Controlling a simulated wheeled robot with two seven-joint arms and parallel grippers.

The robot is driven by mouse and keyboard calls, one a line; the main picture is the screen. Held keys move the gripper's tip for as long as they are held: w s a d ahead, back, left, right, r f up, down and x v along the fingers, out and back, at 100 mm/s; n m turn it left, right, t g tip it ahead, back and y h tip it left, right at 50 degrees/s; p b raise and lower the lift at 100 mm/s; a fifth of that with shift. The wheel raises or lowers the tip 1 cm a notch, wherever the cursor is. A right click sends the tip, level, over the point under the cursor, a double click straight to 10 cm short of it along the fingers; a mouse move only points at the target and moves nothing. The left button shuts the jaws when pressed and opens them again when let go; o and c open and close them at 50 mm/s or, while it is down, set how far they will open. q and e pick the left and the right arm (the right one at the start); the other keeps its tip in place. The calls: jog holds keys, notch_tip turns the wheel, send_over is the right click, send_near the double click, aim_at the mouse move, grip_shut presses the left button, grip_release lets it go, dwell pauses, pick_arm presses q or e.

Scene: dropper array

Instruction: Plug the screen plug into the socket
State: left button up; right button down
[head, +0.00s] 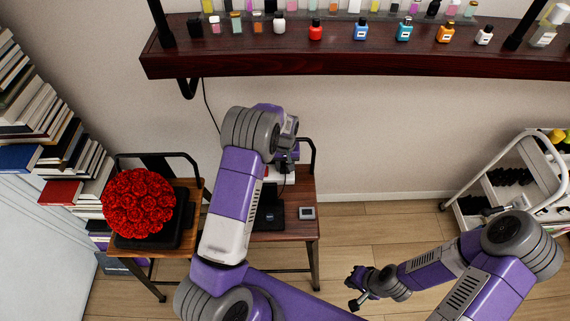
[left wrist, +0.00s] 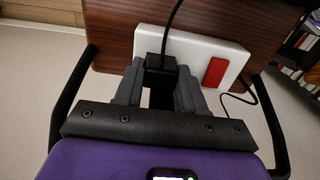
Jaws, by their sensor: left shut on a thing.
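The black screen plug (left wrist: 160,66) is between the fingers of my left gripper (left wrist: 160,88) in the left wrist view, its cable rising from it. My left gripper is shut on it. The white socket strip (left wrist: 200,54) with a red switch (left wrist: 215,72) is right at the plug. The plug overlaps the strip's left part; I cannot tell whether it is seated. In the head view my left gripper (head: 287,163) is over the back of the right-hand wooden chair, and my arm hides much of the strip. My right gripper (head: 357,289) is open and empty, above the floor.
A black device (head: 270,216) and a small grey-white box (head: 307,212) are on the wooden seat (head: 300,190). Red roses (head: 139,203) stand on the left seat. A dark shelf (head: 360,62) with bottles hangs above. A white cart (head: 484,192) stands right.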

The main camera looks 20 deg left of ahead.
pick_arm(q)
jog(key=shift+f, duration=0.2)
jog(key=o, duration=1.1)
jog(key=shift+c, duration=0.2)
